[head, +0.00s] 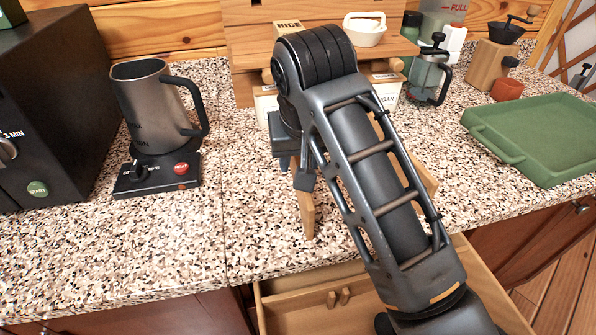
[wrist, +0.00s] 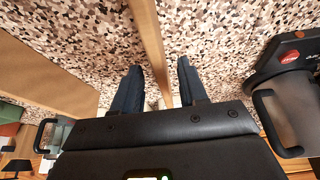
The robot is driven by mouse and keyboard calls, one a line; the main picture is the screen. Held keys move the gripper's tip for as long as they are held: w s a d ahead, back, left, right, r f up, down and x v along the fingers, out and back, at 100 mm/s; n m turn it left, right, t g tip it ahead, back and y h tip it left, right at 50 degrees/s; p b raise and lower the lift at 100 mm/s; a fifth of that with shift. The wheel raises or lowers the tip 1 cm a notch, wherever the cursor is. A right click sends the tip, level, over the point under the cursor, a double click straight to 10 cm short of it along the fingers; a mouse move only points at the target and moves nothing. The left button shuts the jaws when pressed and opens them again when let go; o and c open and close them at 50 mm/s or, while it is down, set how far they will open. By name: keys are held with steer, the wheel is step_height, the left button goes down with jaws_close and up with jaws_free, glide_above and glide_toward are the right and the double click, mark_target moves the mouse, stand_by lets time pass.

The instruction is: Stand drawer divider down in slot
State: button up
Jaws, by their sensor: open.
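An upright, narrow strip of light wood, which looks like the drawer divider (head: 307,215), shows below my gripper (head: 300,175) at the front of the counter. In the wrist view the strip (wrist: 149,40) runs between my two open fingers (wrist: 158,68), with a visible gap to at least the right finger. My arm hides much of it in the head view. The drawer (head: 300,317) is open below the counter edge. Small wooden posts (head: 338,297) inside it look like the slot; the arm covers the drawer's middle.
A kettle (head: 150,100) stands on its base (head: 157,175) at left, beside a black oven (head: 55,100). A green tray (head: 540,135) lies at right. A wooden shelf (head: 250,45) with jars below stands behind. Another wooden piece (head: 425,175) shows right of my arm.

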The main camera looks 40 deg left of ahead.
steer(key=x, duration=0.5)
steer(key=shift+p, duration=0.3)
jaws_close()
